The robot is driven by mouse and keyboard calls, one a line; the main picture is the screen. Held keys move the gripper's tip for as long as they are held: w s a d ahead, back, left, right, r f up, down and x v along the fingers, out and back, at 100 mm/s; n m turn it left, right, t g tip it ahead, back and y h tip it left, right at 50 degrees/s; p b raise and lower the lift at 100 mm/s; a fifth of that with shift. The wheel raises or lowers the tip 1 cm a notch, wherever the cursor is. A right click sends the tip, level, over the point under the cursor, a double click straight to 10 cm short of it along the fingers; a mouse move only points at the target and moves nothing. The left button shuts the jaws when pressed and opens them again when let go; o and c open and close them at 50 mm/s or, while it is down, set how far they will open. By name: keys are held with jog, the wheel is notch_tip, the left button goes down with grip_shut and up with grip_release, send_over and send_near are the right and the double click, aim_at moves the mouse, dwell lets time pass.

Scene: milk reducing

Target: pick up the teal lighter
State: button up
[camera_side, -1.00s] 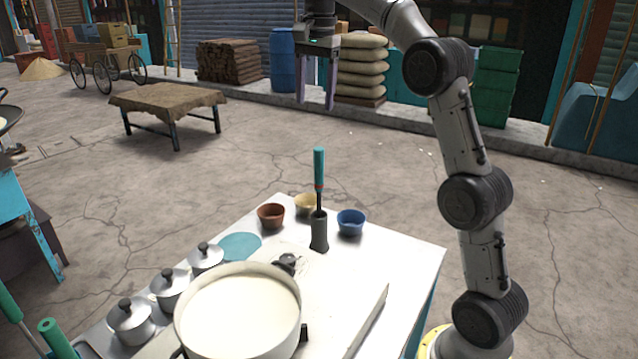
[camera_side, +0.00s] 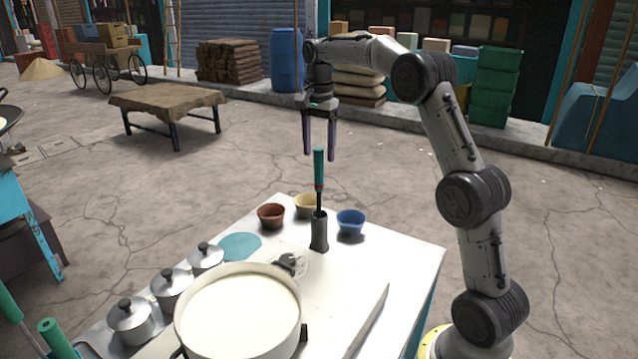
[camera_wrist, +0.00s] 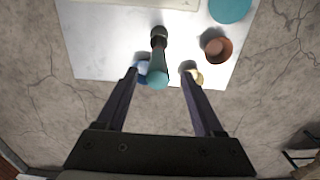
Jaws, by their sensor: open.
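The teal lighter (camera_side: 319,170) stands upright in a dark cup-like holder (camera_side: 319,232) on the white table, its teal handle up and a dark shaft below. My gripper (camera_side: 320,157) is open, pointing down just above the handle's top, with one finger on either side in the side view. In the wrist view the lighter's teal end (camera_wrist: 157,78) shows between my two open fingertips (camera_wrist: 160,72), and the holder (camera_wrist: 158,36) shows beyond it. The fingers do not visibly touch the lighter.
Brown (camera_side: 271,215), cream (camera_side: 305,205) and blue (camera_side: 350,222) bowls stand close around the holder. A large pot of milk (camera_side: 240,312) and three lidded pots (camera_side: 170,287) stand at the front left. A teal disc (camera_side: 239,246) lies on the table (camera_side: 400,262).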

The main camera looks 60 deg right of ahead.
send_over(319, 188)
jog(key=d, duration=0.1)
jog(key=f, duration=0.5)
jog(key=shift+w, duration=0.3)
grip_shut()
